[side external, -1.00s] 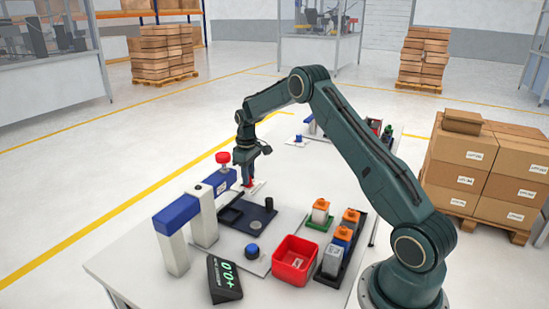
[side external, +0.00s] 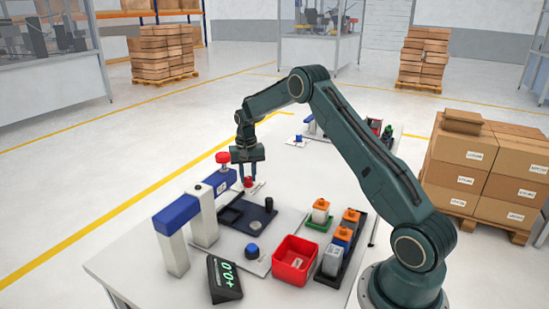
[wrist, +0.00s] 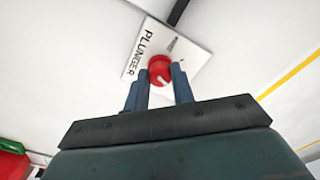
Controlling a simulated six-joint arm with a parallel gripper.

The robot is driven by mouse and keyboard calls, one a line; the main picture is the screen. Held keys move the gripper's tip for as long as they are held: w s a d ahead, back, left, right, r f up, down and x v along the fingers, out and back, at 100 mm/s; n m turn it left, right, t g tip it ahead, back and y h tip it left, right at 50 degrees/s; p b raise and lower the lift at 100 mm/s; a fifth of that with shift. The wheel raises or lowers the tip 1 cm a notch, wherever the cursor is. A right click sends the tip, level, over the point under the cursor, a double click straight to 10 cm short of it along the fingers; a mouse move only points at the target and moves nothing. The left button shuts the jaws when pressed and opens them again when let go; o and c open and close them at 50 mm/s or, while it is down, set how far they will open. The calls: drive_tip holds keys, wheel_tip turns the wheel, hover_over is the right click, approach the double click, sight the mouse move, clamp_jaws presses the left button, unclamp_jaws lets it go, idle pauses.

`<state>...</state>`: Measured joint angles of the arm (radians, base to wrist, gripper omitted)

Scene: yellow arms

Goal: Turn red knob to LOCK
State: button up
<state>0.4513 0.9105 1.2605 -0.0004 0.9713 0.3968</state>
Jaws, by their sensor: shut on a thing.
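The red knob (wrist: 159,68) sits on a white plate (wrist: 190,50) printed with PLUNGER and a smaller word too blurred to read. A pale pointer mark shows on the knob's side nearest my gripper in the wrist view. My gripper (wrist: 161,76) points down with its two blue-grey fingers on either side of the knob, shut on it. In the side view my gripper (side external: 248,180) is low over the table, and the knob (side external: 248,183) shows small and red between the fingertips. I cannot read LOCK anywhere.
A blue-topped arch (side external: 178,213) and a red mushroom button (side external: 223,158) stand left of my gripper. A dark tray (side external: 257,213), a blue button (side external: 252,250), a red bin (side external: 294,262) and orange-topped blocks (side external: 320,208) lie nearer the camera.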

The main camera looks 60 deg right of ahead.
sight(248, 177)
drive_tip(key=m, duration=0.5)
idle(0.5)
drive_tip(key=o, duration=1)
wheel_tip(248, 177, up, 14)
drive_tip(key=shift+f, duration=0.1)
idle(0.5)
